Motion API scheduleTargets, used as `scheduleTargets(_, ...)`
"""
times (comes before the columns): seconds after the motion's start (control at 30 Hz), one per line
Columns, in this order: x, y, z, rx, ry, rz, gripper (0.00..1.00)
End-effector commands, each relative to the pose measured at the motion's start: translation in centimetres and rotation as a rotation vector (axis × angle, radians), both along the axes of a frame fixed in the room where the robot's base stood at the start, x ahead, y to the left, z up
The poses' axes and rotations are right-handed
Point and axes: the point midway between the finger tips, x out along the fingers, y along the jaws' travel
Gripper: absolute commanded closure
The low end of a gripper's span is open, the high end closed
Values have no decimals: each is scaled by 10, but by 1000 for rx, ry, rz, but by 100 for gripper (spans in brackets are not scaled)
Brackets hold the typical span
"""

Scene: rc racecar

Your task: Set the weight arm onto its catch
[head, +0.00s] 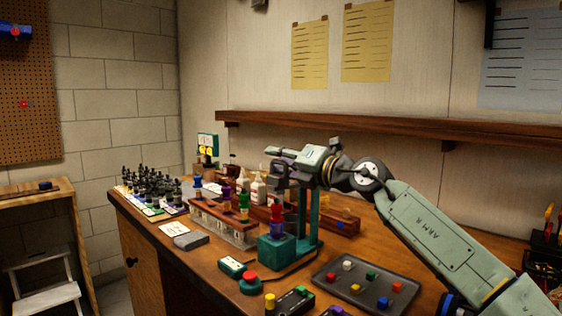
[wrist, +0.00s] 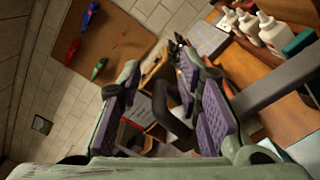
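A teal press-like stand rises from the bench in the head view, with a block base (head: 277,252) and an upright post (head: 313,222). A dark grey block (head: 281,178) sits high beside the post, probably part of the weight arm. A red-topped blue piece (head: 276,222) stands upright in the base below it. My gripper (head: 276,157) is level with the stand's top, close to the dark block. In the wrist view its purple-padded fingers (wrist: 158,65) are apart, with a dark curved piece (wrist: 176,122) between or beyond them. A grey bar (wrist: 278,84) passes behind the right finger. I cannot make out the catch.
A tray of coloured cubes (head: 343,282) lies right of the stand. A rack with coloured pieces (head: 222,222) stands left, with several dark bottles (head: 150,185) beyond. White bottles (wrist: 273,32) stand behind. A red button (head: 250,278) sits at the front.

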Motion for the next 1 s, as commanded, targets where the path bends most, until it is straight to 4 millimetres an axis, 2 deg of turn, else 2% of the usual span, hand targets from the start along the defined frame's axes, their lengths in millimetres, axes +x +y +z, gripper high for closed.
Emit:
scheduleTargets(0.03,-5,12,-10,-12,21,30,70)
scheduleTargets(0.27,-4,12,-7,-13,22,28,70)
scheduleTargets(0.37,-4,12,6,-13,19,27,70)
scheduleTargets(0.7,-3,8,79,-1,1,16,70)
scheduleTargets(0.83,0,4,93,1,0,8,70)
scheduleTargets(1.0,1,1,99,2,2,4,70)
